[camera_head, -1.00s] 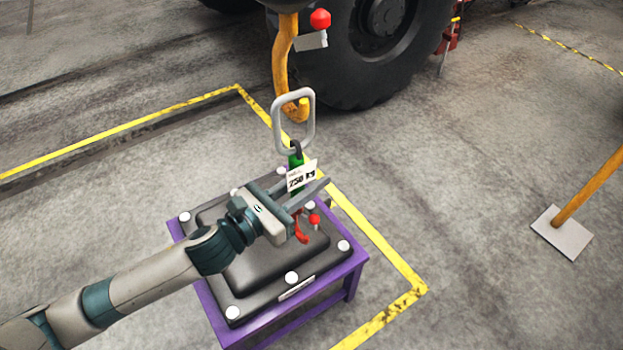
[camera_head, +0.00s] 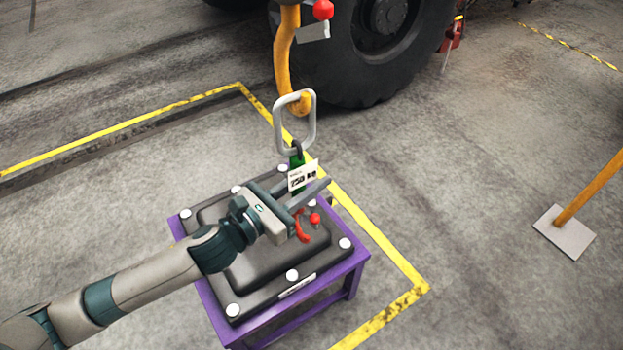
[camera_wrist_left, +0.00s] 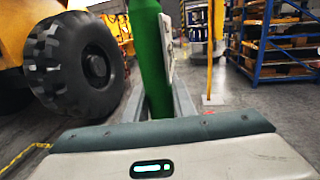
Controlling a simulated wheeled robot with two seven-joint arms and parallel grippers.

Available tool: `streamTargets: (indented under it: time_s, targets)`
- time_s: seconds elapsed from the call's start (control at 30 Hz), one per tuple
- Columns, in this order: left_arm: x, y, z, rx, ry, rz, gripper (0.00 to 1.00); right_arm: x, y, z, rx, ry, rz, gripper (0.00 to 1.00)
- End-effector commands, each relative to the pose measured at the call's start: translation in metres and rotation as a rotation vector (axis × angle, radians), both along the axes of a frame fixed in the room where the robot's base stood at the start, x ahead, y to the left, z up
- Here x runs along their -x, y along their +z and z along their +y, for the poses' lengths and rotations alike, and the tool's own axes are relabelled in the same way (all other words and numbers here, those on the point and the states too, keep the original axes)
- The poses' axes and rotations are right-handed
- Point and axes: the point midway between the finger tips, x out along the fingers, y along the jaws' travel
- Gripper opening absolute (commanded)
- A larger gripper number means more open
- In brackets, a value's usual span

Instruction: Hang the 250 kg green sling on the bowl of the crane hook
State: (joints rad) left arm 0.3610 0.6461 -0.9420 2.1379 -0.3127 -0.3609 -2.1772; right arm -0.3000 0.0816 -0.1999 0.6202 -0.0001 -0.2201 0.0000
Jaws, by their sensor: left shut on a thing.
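The green sling (camera_head: 297,160) hangs below a grey metal link (camera_head: 311,128) and carries a white tag (camera_head: 303,177) that appears to read 250 kg. My left gripper (camera_head: 308,202) is shut on the green sling above the black casting. The sling also shows upright between the fingers in the left wrist view (camera_wrist_left: 150,60). The orange crane hook (camera_head: 283,65) hangs at the top. Its bowl overlaps the upper part of the link in the picture; I cannot tell whether the link is around the bowl or only beside it. My right gripper is not in view.
The black casting (camera_head: 262,273) with white knobs lies on a purple stand (camera_head: 352,262). Red fittings (camera_head: 303,228) show beside the gripper. A large tyre (camera_head: 365,70) stands behind the hook. A yellow post on a white base (camera_head: 563,232) is at right. Open floor lies between.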

Motion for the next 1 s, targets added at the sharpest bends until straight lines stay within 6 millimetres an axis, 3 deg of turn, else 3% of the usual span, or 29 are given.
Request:
streamTargets:
  time_s: [0.17, 0.2, 0.27, 0.77, 1.0]
  targets:
    - [0.0, 0.003, 0.0, 0.003, -0.001, -0.004, 0.0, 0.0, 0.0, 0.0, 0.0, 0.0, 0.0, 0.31]
    - [0.0, 0.003, 0.0, 0.003, -0.001, -0.004, 0.32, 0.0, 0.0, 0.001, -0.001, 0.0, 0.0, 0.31]
    - [0.0, 0.002, 0.0, 0.002, -0.001, -0.004, 0.45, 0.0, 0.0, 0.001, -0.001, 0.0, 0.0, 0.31]
    - [0.001, -0.001, 0.002, -0.001, 0.001, 0.001, 0.45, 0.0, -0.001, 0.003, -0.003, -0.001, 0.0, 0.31]
    - [0.014, -0.003, 0.015, -0.001, 0.0, 0.002, 0.45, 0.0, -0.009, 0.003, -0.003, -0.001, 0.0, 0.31]
